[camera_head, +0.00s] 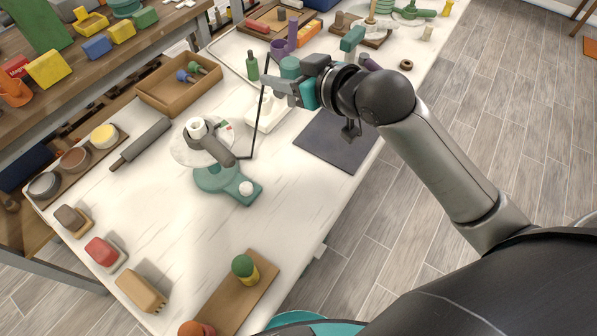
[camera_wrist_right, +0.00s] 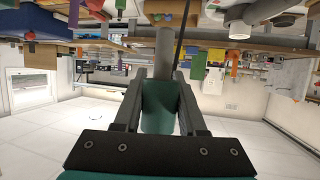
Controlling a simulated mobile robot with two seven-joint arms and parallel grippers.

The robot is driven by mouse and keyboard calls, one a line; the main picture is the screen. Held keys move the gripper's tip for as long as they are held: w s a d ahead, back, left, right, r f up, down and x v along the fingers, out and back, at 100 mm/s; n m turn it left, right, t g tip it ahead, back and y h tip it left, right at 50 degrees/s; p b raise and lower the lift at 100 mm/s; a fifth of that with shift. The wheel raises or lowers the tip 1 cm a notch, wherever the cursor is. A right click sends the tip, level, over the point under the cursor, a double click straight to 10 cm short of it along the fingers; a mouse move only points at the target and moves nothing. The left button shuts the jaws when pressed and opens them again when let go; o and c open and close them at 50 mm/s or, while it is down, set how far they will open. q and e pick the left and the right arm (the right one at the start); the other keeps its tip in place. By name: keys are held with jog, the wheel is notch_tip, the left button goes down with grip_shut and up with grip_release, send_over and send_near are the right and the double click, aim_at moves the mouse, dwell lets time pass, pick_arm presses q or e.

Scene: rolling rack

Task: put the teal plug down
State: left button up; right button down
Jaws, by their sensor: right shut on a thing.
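The teal plug (camera_wrist_right: 160,105) is between the fingers of my right gripper in the right wrist view, and the gripper is shut on it. In the head view my right gripper (camera_head: 280,90) is above the back right part of the white table (camera_head: 165,225), its fingers pointing left. I cannot make out the plug clearly between the fingers there. A teal cylinder (camera_head: 290,66) shows just behind the gripper. My left gripper is not in view.
A dark grey mat (camera_head: 338,140) lies below my right forearm. A round stand with a teal base (camera_head: 228,185) is at the table's middle, with a thin black line running near it. A wooden tray (camera_head: 180,85) is at the back left. The table's front middle is fairly clear.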

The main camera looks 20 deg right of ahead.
jog(key=f+b, duration=0.2)
jog(key=f, duration=0.5)
jog(key=f+b, duration=0.2)
jog(key=f, duration=0.5)
jog(key=f+b, duration=0.3)
jog(key=f, duration=0.4)
jog(key=shift+s+d+f, duration=0.15)
jog(key=shift+s+f, duration=0.1)
jog(key=shift+s, duration=0.15)
jog(key=shift+f, duration=0.25)
jog(key=c, duration=0.7)
grip_release()
jog(key=shift+o, duration=0.8)
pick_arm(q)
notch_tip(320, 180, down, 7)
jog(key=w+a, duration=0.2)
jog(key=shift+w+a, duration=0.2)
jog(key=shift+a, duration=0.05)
pick_arm(e)
jog(key=shift+o, duration=0.3)
